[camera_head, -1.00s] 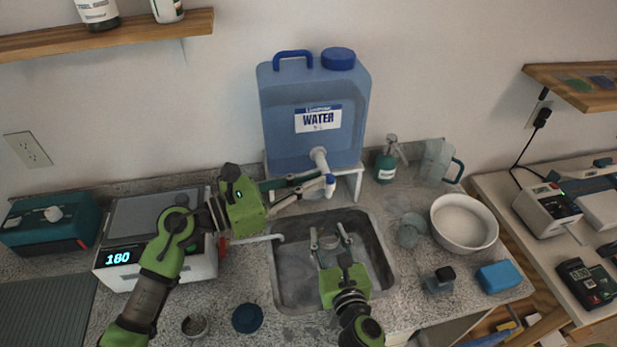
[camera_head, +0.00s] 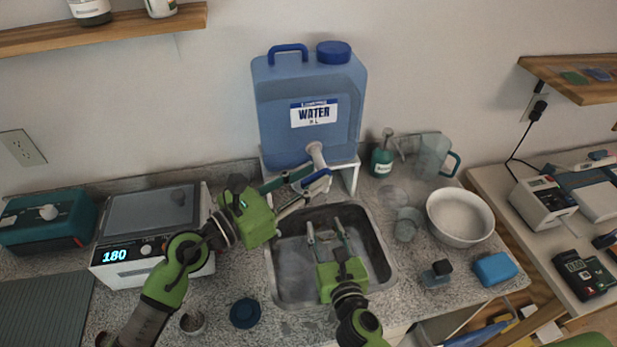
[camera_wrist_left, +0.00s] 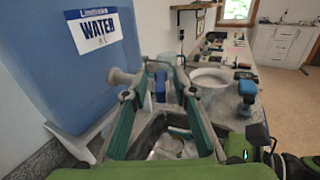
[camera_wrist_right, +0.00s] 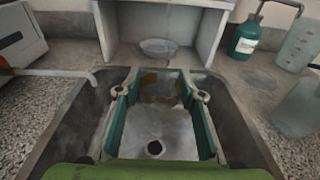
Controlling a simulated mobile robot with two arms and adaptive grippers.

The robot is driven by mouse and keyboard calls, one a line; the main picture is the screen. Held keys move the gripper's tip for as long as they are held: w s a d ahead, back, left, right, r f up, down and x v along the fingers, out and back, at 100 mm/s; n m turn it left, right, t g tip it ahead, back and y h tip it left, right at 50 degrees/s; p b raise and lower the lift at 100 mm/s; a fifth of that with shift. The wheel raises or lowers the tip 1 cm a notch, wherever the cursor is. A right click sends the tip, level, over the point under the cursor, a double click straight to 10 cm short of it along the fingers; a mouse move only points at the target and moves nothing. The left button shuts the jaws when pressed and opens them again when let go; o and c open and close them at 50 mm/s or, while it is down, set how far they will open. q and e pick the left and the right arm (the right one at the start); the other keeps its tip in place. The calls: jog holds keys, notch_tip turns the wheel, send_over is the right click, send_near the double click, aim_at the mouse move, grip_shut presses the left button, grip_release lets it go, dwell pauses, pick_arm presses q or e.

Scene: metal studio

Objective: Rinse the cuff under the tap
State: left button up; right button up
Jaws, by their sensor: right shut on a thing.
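A blue water container (camera_head: 310,100) stands on a white stand at the back. Its pale tap (camera_head: 316,156) has a blue lever (camera_head: 318,181), which also shows in the left wrist view (camera_wrist_left: 160,87). My left gripper (camera_head: 314,190) is open, its fingers on either side of the lever. My right gripper (camera_head: 326,230) is low over the sink (camera_head: 283,285), in front of the tap. I cannot make out running water.
A white bowl (camera_head: 460,217), clear beaker (camera_head: 407,225), green bottle (camera_head: 382,160) and blue sponge (camera_head: 495,269) stand right of the sink. A white device reading 180 (camera_head: 150,240) is at the left.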

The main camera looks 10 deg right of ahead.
pick_arm(q)
jog(key=v, duration=1.2)
dwell(2.7)
jog(key=x, duration=1.2)
jog(key=shift+r, duration=0.1)
grip_shut()
